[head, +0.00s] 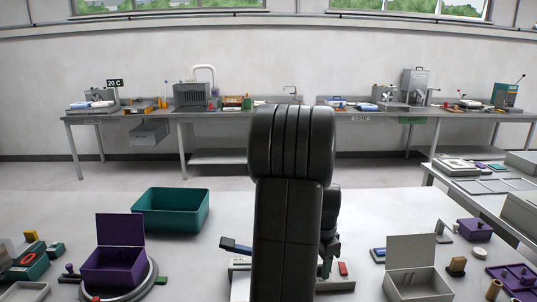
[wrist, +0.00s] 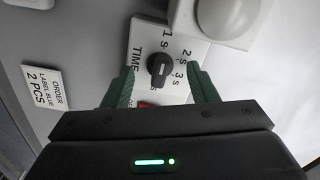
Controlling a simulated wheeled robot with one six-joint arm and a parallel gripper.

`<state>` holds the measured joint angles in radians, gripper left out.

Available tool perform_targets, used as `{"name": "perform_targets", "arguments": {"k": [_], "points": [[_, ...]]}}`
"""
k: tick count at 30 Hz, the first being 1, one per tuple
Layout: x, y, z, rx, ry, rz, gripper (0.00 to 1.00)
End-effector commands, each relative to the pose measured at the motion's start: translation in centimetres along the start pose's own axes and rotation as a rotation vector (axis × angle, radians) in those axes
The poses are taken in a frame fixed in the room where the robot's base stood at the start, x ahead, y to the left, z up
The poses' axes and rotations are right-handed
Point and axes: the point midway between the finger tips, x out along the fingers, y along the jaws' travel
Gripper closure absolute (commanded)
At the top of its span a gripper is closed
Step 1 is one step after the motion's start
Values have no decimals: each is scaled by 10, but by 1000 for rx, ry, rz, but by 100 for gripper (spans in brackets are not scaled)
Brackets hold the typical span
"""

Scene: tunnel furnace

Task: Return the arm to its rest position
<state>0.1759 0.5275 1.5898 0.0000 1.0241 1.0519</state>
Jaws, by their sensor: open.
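My gripper (wrist: 161,72) is open in the wrist view, with a green finger on each side of a black knob (wrist: 158,64). I cannot tell whether the fingers touch it. The knob sits on a white dial plate (wrist: 142,38) marked TIME, with 1 s, 2 s and 3 s; the knob's setting is not clear. In the head view my black arm (head: 289,215) stands upright in the middle, bent over toward the table. It hides my gripper and most of the device behind it.
A teal bin (head: 171,224), an open purple box (head: 113,268) and an open grey box (head: 413,284) stand on the near table. A white rounded part (wrist: 222,18) and an order label (wrist: 41,88) flank the dial. A long bench (head: 235,114) runs along the wall.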

Motion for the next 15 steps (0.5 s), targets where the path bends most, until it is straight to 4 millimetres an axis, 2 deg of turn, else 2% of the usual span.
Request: {"name": "perform_targets", "arguments": {"k": [15], "points": [[0, 0, 0, 404, 0, 0, 47]]}}
